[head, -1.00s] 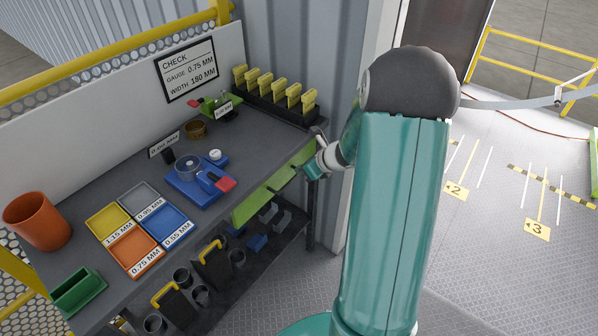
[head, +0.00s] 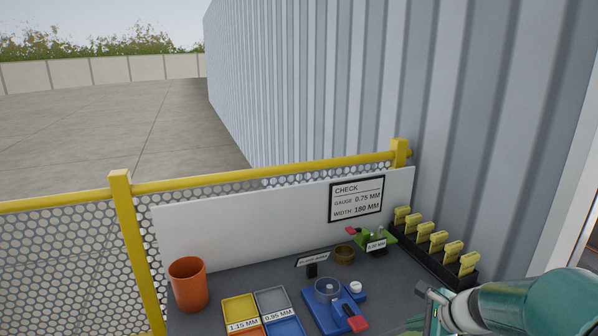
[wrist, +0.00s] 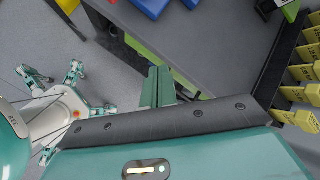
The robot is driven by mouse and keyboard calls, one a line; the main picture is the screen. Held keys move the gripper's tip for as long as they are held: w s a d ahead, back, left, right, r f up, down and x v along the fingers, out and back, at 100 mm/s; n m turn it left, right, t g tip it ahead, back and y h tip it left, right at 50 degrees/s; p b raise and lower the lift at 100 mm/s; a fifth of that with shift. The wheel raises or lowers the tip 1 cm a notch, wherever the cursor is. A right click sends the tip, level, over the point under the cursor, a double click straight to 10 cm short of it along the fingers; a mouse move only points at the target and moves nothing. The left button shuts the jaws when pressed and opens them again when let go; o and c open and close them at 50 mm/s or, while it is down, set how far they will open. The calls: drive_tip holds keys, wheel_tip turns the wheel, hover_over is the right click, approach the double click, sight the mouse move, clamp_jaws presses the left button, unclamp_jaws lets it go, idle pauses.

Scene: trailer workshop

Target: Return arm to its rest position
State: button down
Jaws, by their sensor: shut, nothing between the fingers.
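My arm enters the head view at the lower right, its teal link and white wrist by the workbench's right end. My gripper (head: 432,322) shows there only in part, at the bottom edge. In the wrist view the two teal fingers of my gripper (wrist: 158,86) lie together, shut and empty. They are beside the bench edge, with the green front strip (wrist: 150,55) just beyond them. Several of my own legs and my white body show at the left of the wrist view.
The workbench (head: 235,282) carries an orange cup (head: 188,284), a yellow tray (head: 240,308), a grey tray (head: 272,299), a blue fixture (head: 322,312) and a black rack (head: 462,278) of yellow tags. A yellow railing (head: 270,172) and corrugated wall (head: 330,90) stand behind.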

drive_tip(key=s+a+r+n+h, duration=0.1)
drive_tip(key=s+a+r+n, duration=0.2)
drive_tip(key=s+n, duration=0.3)
drive_tip(key=s+a+r+n+h, duration=0.1)
drive_tip(key=s+a+r+n, duration=0.3)
drive_tip(key=s+n, duration=0.3)
drive_tip(key=s+a+r+n+g+h, duration=0.1)
drive_tip(key=s+a+r+n+h, duration=0.1)
drive_tip(key=s+a+r+n, duration=0.2)
drive_tip(key=s+n, duration=0.2)
drive_tip(key=n, duration=0.2)
drive_tip(key=shift+s+r, duration=0.2)
drive_tip(key=shift+s, duration=0.05)
